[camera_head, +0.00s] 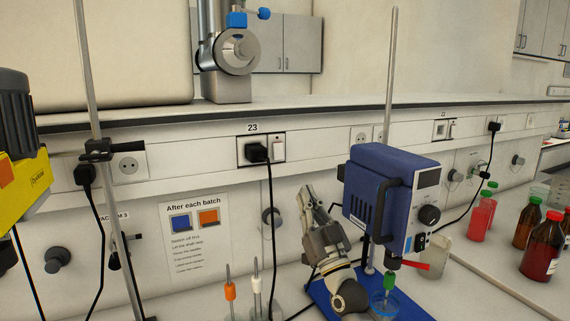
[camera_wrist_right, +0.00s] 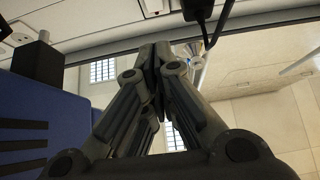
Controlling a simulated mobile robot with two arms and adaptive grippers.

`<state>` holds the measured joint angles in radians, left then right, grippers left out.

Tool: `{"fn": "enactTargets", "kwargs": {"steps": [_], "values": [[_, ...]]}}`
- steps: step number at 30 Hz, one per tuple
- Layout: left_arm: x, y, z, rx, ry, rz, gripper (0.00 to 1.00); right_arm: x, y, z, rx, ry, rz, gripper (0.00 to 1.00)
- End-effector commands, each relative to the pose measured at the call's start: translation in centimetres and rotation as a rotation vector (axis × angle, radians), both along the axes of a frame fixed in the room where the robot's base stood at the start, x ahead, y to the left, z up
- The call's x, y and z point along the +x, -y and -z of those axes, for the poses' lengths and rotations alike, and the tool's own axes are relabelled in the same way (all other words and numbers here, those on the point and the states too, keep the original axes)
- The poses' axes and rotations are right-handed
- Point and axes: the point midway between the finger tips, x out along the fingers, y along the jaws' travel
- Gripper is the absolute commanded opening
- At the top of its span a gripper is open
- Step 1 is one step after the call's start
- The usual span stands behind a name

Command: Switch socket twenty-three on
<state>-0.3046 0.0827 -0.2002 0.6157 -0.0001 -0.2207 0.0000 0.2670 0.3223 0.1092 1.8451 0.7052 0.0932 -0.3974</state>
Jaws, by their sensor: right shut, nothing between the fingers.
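Socket twenty-three is a framed wall plate (camera_head: 240,156) under the label "23" in the head view. A black plug (camera_head: 256,153) sits in its left part, with a cord hanging down. The white rocker switch (camera_head: 278,149) is on its right; I cannot tell which way it is tipped. My right gripper (camera_head: 307,194) is shut and empty, pointing up, below and right of the socket and apart from it. In the right wrist view the shut fingertips (camera_wrist_right: 156,52) point toward the wall strip, with the plug (camera_wrist_right: 198,8) and switch (camera_wrist_right: 155,8) at the top edge. My left gripper is not seen.
A blue stirrer (camera_head: 375,190) on a rod stand is right of my right gripper. Orange and white tools (camera_head: 231,290) stand to its left. Another socket (camera_head: 127,165) is at left, and one (camera_head: 440,130) at right. Bottles (camera_head: 543,245) stand far right. The wall before socket twenty-three is clear except for the cord.

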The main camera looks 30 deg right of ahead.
Motion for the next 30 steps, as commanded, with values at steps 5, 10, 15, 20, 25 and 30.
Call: {"fn": "enactTargets", "kwargs": {"steps": [5, 10, 15, 20, 25, 30], "values": [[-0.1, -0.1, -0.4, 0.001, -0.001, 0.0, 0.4, 0.7, 0.0, -0.6, -0.001, 0.0, -0.001, 0.0], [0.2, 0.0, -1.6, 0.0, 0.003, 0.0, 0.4, 2.8, 0.2, -2.5, -0.002, 0.001, 0.0, 0.0], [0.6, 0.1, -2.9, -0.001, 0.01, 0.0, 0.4, 5.6, 0.3, -4.7, -0.002, 0.0, 0.0, 0.0], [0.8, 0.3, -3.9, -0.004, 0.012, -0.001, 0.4, 8.2, 0.5, -6.6, -0.004, -0.001, 0.0, 0.0], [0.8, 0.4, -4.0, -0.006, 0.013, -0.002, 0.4, 10.1, 0.6, -5.8, -0.003, -0.004, 0.001, 0.0], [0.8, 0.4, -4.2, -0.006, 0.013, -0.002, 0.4, 11.4, 0.6, -5.6, -0.002, -0.003, -0.001, 0.0]]}}
